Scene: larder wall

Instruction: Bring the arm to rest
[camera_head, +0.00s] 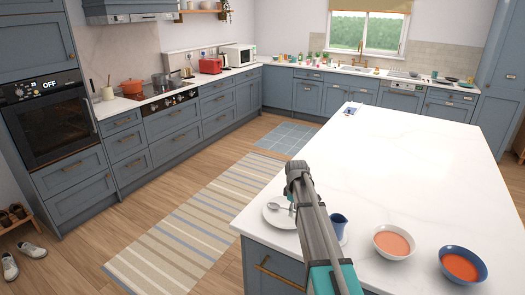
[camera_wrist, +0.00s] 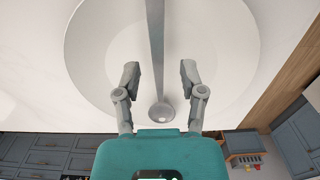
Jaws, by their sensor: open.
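My gripper (camera_wrist: 160,72) shows in the wrist view with its two grey fingers spread apart. A metal spoon (camera_wrist: 156,45) lies between the fingers in that view, touched by neither as far as I can see. Beneath it is a white round plate (camera_wrist: 95,55). In the head view, the spoon (camera_head: 273,206) and plate (camera_head: 276,219) are at the island's near left corner. My grey and teal arm (camera_head: 318,225) reaches over the island just right of the plate. It partly covers the plate, and the fingers cannot be made out there.
The white island top (camera_head: 400,160) is mostly clear. A dark blue mug (camera_head: 339,225), a white bowl (camera_head: 393,241) and a blue bowl (camera_head: 462,265), both with orange-red contents, stand right of my arm. A striped rug (camera_head: 190,225) lies on the floor left of the island.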

